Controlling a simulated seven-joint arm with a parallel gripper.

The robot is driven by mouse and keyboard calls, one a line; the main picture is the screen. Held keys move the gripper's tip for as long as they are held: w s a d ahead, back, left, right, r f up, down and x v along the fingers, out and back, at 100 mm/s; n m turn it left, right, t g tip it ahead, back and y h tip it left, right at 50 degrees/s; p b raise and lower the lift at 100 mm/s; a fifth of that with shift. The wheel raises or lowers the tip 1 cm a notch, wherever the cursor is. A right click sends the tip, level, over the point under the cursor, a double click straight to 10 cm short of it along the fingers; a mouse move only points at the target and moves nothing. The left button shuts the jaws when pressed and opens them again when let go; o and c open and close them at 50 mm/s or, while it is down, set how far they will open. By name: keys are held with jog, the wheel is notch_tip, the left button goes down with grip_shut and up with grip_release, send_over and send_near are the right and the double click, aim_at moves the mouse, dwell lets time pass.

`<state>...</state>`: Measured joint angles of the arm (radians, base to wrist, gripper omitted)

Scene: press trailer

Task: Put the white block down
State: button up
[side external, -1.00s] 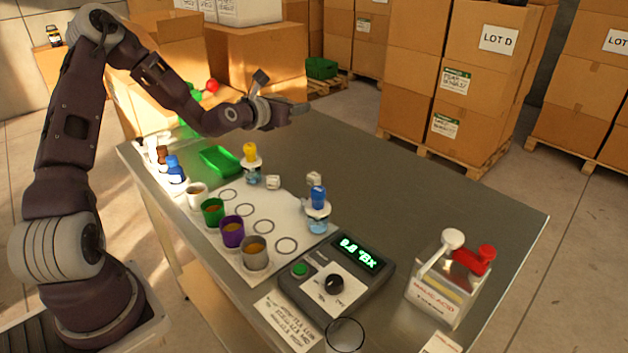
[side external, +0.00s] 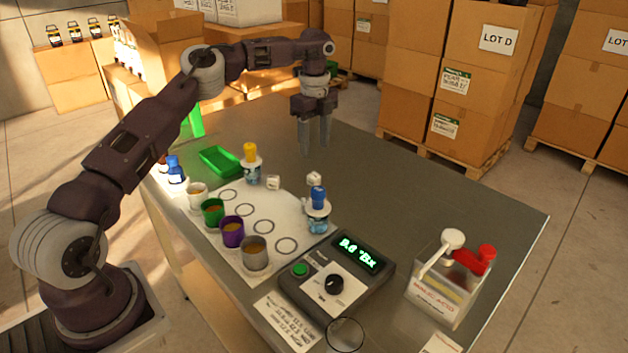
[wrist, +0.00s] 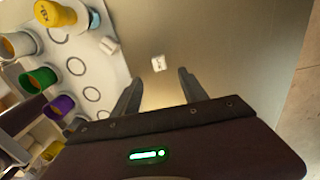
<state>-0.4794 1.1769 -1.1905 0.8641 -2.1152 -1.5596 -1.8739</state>
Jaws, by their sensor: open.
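Two small white blocks are in view. One white block (side external: 313,179) sits on the grey table behind the blue-capped bottle; it also shows in the wrist view (wrist: 158,63), just beyond the fingertips. The other white block (side external: 273,182) sits beside the yellow-capped bottle, at the edge of the white sheet, and shows in the wrist view (wrist: 109,46). My gripper (side external: 314,150) points down with its fingers apart. It is empty and above the table, apart from both blocks. In the wrist view my gripper (wrist: 159,77) has nothing between its fingers.
The yellow-capped bottle (side external: 252,167) and blue-capped bottle (side external: 318,208) stand close to the blocks. Several coloured cups (side external: 232,231) line the white sheet (side external: 263,212). A green tray (side external: 219,161), a meter (side external: 342,276) and a clear box (side external: 446,285) are around.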

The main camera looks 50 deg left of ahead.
aim_at(314, 175)
notch_tip(314, 175, down, 9)
jog(key=shift+f, duration=0.1)
grip_shut()
dwell(0.3)
